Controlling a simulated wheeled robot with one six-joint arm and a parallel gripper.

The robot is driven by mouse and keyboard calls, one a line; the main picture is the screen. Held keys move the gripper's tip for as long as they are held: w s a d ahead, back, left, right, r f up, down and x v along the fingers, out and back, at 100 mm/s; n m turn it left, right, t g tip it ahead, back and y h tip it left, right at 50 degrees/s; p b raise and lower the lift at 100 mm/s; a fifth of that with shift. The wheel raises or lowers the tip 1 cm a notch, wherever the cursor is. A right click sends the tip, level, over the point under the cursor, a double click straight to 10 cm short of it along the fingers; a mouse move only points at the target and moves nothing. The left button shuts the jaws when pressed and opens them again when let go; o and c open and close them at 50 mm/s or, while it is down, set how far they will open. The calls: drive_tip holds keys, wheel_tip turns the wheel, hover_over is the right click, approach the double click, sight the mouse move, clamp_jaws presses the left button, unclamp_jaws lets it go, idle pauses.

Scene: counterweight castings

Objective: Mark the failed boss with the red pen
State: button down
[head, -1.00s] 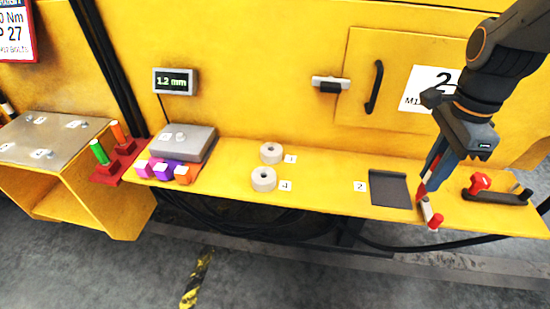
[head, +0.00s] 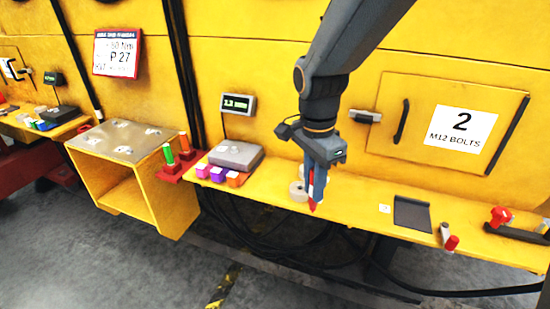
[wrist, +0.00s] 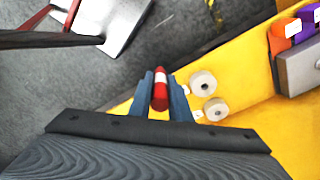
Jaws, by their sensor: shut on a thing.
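My gripper (head: 316,190) is shut on a red pen (wrist: 160,90), whose red tip (head: 312,206) points down over the yellow shelf. Two pale ring-shaped castings (wrist: 204,83) (wrist: 215,110) sit on the shelf beside the pen in the wrist view. In the head view a casting (head: 298,190) is partly hidden behind the gripper; the other is mostly hidden. No red mark shows on the visible castings. A metal plate (head: 120,138) on a yellow stand carries several small raised spots with pale tags, too small to read.
Green and orange pens (head: 168,153) stand in red holders. A dark pad (head: 412,213), a pale-and-red piece (head: 446,236) and a red-knobbed tool (head: 500,217) lie right.

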drive_tip(key=w+a+r+n+t+h+p, duration=0.1)
drive_tip(key=w+a+r+n+t+p, duration=0.1)
drive_tip(key=w+r+n+t+p, duration=0.35)
wheel_tip(320, 180, down, 7)
drive_tip(key=w+a+n+g+b, duration=0.1)
drive_tip(key=n+b, duration=0.1)
drive_tip(key=b, duration=0.2)
drive_tip(key=shift+f, duration=0.2)
drive_tip(key=shift+a+f+n+b, duration=0.1)
drive_tip(key=shift+f+n+b, duration=0.15)
drive_tip(key=shift+f+b, duration=0.6)
idle(1.8)
drive_tip(key=shift+w+a+r+b, duration=0.15)
drive_tip(key=shift+a+b, duration=0.45)
drive_tip(key=shift+b, duration=0.85)
idle(2.4)
